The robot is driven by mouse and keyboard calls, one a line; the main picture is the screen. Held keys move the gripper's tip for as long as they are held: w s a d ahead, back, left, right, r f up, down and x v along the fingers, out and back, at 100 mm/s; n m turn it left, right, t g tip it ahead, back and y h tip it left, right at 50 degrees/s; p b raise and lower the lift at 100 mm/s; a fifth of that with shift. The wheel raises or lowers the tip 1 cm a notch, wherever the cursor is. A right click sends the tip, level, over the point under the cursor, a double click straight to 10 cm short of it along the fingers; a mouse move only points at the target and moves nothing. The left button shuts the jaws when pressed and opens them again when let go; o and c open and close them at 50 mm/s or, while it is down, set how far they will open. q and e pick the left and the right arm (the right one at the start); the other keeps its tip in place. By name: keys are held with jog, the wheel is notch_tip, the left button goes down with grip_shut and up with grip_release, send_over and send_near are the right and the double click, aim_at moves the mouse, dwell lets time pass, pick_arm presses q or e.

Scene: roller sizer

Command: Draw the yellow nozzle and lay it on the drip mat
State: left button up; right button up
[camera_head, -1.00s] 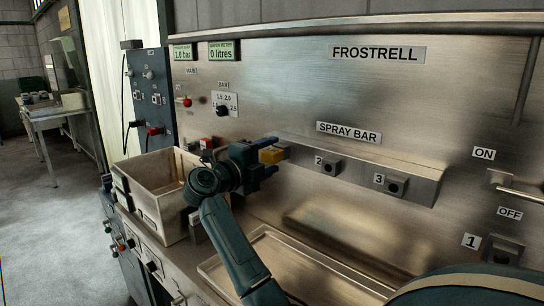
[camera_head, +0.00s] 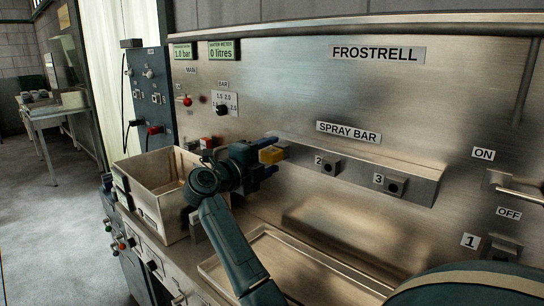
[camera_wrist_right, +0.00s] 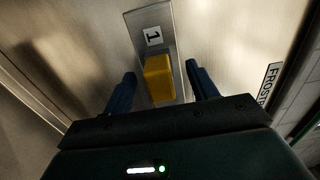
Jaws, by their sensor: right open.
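The yellow nozzle (camera_head: 272,154) sits at the left end of the spray bar (camera_head: 358,175). In the right wrist view the yellow nozzle (camera_wrist_right: 158,78) is below a label reading 1 and lies between the two fingers. My right gripper (camera_head: 271,157) is open around it, with a gap on each side. It also shows in the right wrist view (camera_wrist_right: 162,84). No drip mat can be picked out for certain; a shallow metal tray (camera_head: 268,232) lies on the bench below the bar. My left gripper is not in view.
A deep metal bin (camera_head: 162,205) stands on the bench left of my right arm. Sockets 2 (camera_head: 331,167) and 3 (camera_head: 395,186) are along the bar. A lever (camera_head: 520,194) sticks out at the right, near the ON label.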

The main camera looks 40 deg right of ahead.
aim_at(266, 158)
jog(key=shift+c, duration=0.5)
grip_shut()
dwell(0.6)
jog(key=shift+a, duration=0.1)
jog(key=shift+s+a+p, duration=0.15)
jog(key=shift+a+p, duration=0.15)
jog(key=shift+a, duration=1.15)
jog(key=shift+s+a+p, duration=0.1)
jog(key=shift+a+p, duration=0.15)
jog(key=shift+a, duration=1.2)
jog(key=shift+f, duration=0.15)
